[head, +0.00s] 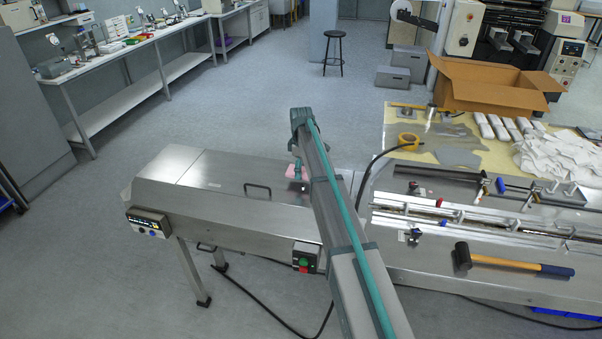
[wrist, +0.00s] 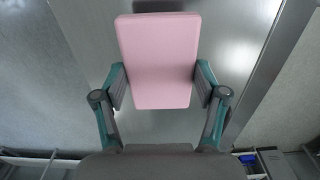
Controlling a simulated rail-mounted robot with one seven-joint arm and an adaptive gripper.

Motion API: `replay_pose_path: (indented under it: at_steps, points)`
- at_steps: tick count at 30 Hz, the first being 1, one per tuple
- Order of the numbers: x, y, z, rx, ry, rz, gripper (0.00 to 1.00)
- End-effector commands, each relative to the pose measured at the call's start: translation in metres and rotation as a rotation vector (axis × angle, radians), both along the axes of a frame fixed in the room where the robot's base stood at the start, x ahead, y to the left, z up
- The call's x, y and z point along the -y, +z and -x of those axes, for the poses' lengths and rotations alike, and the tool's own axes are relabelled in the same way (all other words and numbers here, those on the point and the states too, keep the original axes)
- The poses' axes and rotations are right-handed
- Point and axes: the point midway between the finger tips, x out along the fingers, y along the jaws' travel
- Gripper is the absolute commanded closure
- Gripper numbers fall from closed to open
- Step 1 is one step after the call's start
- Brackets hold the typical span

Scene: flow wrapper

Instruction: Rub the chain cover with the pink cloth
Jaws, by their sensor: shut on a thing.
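The pink cloth (wrist: 157,45) is a flat, rounded rectangular pad in the wrist view. My gripper (wrist: 160,82) is shut on it, with a finger on each long side. In the head view a small part of the cloth (head: 295,173) shows beside my arm, over the right part of the steel machine top. The chain cover (head: 222,167) appears to be the smooth stainless lid with a dark handle (head: 257,187). The cloth is above or on the steel surface near the lid's right end; I cannot tell whether it touches. My arm hides part of this area.
A control box with red and green buttons (head: 305,258) is on the machine's front. A mallet (head: 512,262) lies on the right section. A cable (head: 375,155) arches right of my arm. A cardboard box (head: 493,85) stands behind. The left lid is clear.

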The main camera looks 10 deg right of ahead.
Motion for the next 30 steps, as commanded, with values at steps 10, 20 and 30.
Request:
replay_pose_path:
  at_steps: [10,20,30]
  points:
    - [-0.001,0.034,0.000,0.001,0.001,0.000,0.61]
    - [-0.001,0.047,0.000,0.000,0.001,0.000,0.61]
    - [-0.001,0.047,0.000,0.000,0.001,0.000,0.61]
